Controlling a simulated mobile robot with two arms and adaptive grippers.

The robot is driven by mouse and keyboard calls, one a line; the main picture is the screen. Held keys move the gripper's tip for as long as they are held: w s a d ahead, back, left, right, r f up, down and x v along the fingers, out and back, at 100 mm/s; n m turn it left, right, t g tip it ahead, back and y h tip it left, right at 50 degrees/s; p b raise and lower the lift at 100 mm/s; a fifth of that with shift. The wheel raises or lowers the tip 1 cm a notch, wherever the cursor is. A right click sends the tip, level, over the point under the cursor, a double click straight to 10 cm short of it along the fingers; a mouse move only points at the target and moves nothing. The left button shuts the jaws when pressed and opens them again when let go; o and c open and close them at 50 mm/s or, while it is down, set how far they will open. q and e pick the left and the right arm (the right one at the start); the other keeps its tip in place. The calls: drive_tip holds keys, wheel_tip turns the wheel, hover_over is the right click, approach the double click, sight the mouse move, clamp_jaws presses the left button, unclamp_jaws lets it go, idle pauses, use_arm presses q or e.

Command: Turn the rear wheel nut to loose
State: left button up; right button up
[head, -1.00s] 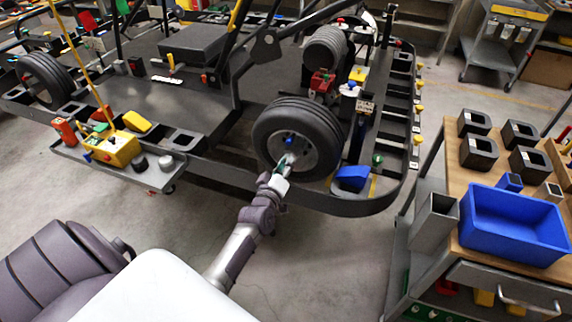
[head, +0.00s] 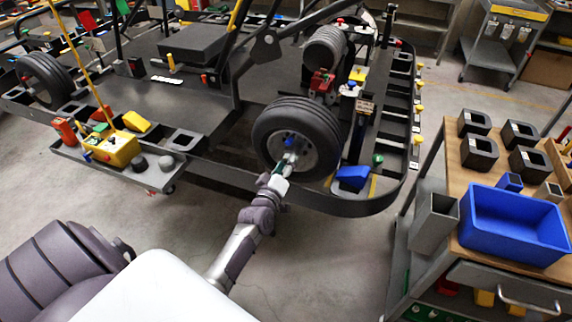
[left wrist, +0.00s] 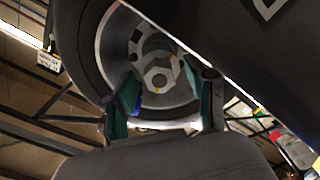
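The rear wheel (head: 275,118) is a black tyre with a grey hub, on the kart's near side. In the left wrist view the wheel nut (left wrist: 158,77) is a pale hexagon with a small orange mark at the hub's middle. My left gripper (head: 285,163) is in front of the hub. In the left wrist view its two green-sided fingers (left wrist: 165,92) stand apart, with the nut showing between and beyond their tips; I cannot tell whether they touch it. A blue piece shows beside the left-hand finger. My right gripper is not in view.
The kart's curved bumper rail (head: 340,208) runs below and right of the wheel, with a blue block (head: 352,178) on it. A side tray (head: 125,176) holds a yellow box. A workbench with a blue bin (head: 513,226) stands at the right. The floor before the kart is clear.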

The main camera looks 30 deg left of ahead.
use_arm(q)
drive_tip(key=v, duration=1.2)
idle(0.3)
drive_tip(key=s+d+f+m+g+h, duration=0.1)
drive_tip(key=s+d+f+m+g, duration=0.25)
drive_tip(key=f, duration=0.65)
drive_tip(key=s+d+f+m+g+h, duration=0.2)
drive_tip(key=s+f, duration=0.2)
drive_tip(key=f, duration=0.5)
drive_tip(key=s+d+f+m+g+h, duration=0.1)
drive_tip(key=s+d+f+m+g, duration=0.2)
drive_tip(key=f, duration=0.7)
drive_tip(key=s+f+m+g, duration=0.2)
drive_tip(key=s+f, duration=0.3)
drive_tip(key=s, duration=0.4)
drive_tip(key=s+d+f+m+g, duration=0.1)
drive_tip(key=s+f, duration=0.4)
drive_tip(key=s, duration=0.5)
drive_tip(key=s+d+f+m+g, duration=0.1)
drive_tip(key=s+f+m+g, duration=0.2)
drive_tip(key=s, duration=0.7)
wheel_tip(320, 180, down, 3)
drive_tip(key=shift+r+m+g, duration=0.2)
drive_tip(key=shift+m+g, duration=0.15)
drive_tip(key=shift+g, duration=0.6)
drive_tip(key=shift+d, duration=0.1)
